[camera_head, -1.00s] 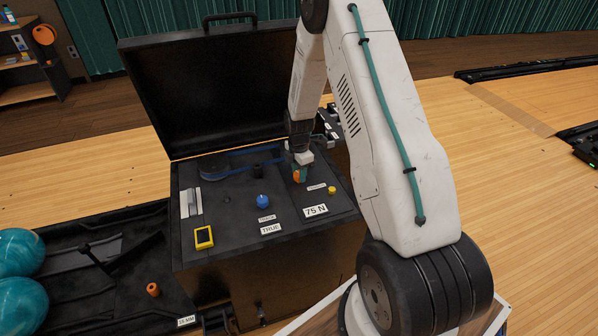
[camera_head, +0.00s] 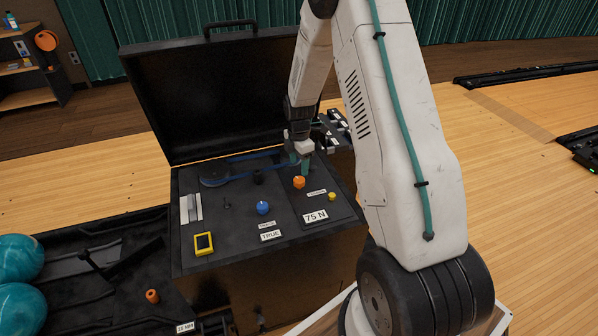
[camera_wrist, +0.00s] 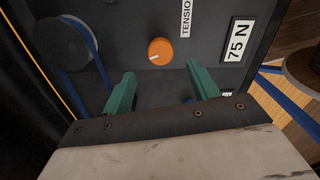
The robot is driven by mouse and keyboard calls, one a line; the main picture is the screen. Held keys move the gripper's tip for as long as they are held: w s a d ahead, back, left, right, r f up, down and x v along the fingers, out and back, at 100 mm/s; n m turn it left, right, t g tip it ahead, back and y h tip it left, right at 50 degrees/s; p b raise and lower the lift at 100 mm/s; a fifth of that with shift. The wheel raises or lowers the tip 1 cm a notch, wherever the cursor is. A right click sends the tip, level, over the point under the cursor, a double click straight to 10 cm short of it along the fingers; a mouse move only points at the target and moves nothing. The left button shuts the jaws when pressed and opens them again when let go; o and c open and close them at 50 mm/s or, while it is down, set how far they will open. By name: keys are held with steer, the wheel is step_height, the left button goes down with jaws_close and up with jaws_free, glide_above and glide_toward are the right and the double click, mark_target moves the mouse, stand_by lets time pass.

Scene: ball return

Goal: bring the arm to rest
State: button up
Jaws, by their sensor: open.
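My gripper (camera_head: 305,165) hangs over the back right part of the machine's black panel (camera_head: 225,230). Its green fingers, midpoint in the wrist view (camera_wrist: 155,92), stand apart with nothing between them. An orange knob (camera_head: 299,183) with a white mark sits on the panel just in front of the fingers, clear of them. The knob also shows in the wrist view (camera_wrist: 160,51), beyond the fingertips. My white arm reaches down from the upper right.
The raised black lid (camera_head: 200,90) stands behind. Teal balls (camera_head: 18,285) lie at left. Wooden floor is open at right.

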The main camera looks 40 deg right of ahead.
steer(key=shift+r, duration=0.5)
steer(key=shift+s+a+m, duration=0.1)
steer(key=shift+s+m, duration=0.05)
steer(key=shift+m, duration=0.45)
steer(key=s+a+r+m, duration=0.5)
steer(key=s+a+r, duration=0.1)
steer(key=s+r, duration=0.4)
steer(key=s+a+r+m+t, duration=0.1)
steer(key=s+a+r+m, duration=0.4)
steer(key=s+r, duration=0.5)
steer(key=s+a+r+m, duration=0.5)
steer(key=s+r, duration=0.5)
steer(key=s, duration=0.4)
steer(key=a, duration=0.2)
steer(key=shift+s+a+r+m, duration=0.35)
steer(key=shift+s+r+m, duration=0.05)
